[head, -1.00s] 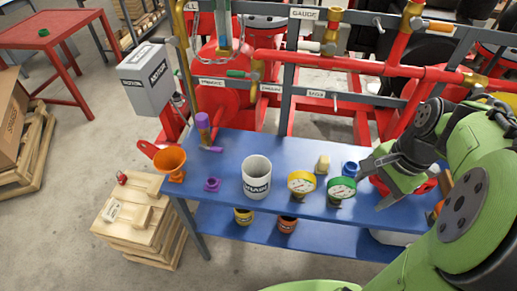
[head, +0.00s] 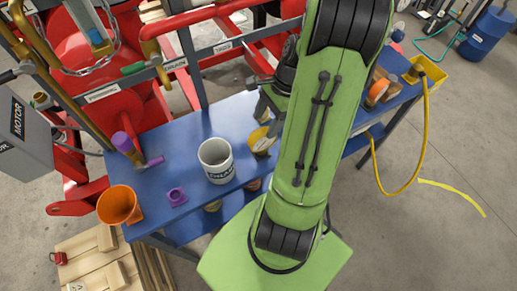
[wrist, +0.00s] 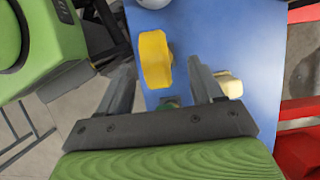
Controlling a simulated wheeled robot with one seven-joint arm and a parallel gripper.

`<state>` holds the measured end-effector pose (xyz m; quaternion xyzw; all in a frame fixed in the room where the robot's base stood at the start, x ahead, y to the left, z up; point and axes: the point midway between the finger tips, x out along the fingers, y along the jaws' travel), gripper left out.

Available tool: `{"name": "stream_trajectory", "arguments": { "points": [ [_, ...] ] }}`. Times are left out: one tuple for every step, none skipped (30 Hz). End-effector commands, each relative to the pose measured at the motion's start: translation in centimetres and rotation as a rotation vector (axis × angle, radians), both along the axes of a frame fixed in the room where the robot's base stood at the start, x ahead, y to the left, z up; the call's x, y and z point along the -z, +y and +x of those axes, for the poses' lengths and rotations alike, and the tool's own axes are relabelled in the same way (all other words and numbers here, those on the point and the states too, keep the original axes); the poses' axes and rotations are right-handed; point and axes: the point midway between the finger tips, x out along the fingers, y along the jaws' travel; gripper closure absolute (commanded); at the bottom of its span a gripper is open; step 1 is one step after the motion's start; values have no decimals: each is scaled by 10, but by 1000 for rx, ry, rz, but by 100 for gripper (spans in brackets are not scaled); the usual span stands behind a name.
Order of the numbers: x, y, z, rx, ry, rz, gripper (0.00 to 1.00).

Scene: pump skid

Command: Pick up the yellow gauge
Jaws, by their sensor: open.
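The yellow gauge (head: 262,141) is on the blue bench, just right of the white bucket, and my arm partly hides it in the head view. In the wrist view the yellow gauge (wrist: 155,58) shows edge-on, around the fingertips' gap, nearer the left finger. My gripper (wrist: 161,68) is open and empty, with one finger to each side of the gauge in the picture. Whether the fingers are level with it or still above it, I cannot tell. In the head view my gripper (head: 268,103) is mostly covered by my arm.
A beige block (wrist: 229,84) lies beside the right finger. A small green part (wrist: 170,103) shows between the fingers. Red pipework stands behind the bench.

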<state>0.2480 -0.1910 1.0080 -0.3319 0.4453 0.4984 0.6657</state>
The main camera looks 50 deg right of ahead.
Motion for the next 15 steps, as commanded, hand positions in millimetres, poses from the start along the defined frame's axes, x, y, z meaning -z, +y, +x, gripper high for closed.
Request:
{"name": "stream_trajectory", "arguments": {
  "points": [
    [11,4,1,-1,1,2,34],
    [15,6,1,-2,1,2,34],
    [19,7,2,-1,0,1,34],
    [21,8,2,-1,0,0,34],
    [24,9,2,-1,1,0,34],
    [29,11,1,-1,1,1,34],
    [34,12,1,-1,1,1,34],
    [40,14,0,-1,2,3,34],
    [48,17,-1,0,2,4,34],
    [54,19,-1,-1,2,3,34],
    [59,21,0,-2,2,3,34],
    [64,23,1,-3,0,2,34],
    [68,24,1,-3,1,2,34],
    [70,25,1,-2,0,0,34],
    [71,25,2,-2,0,-1,34]
  ]
}}
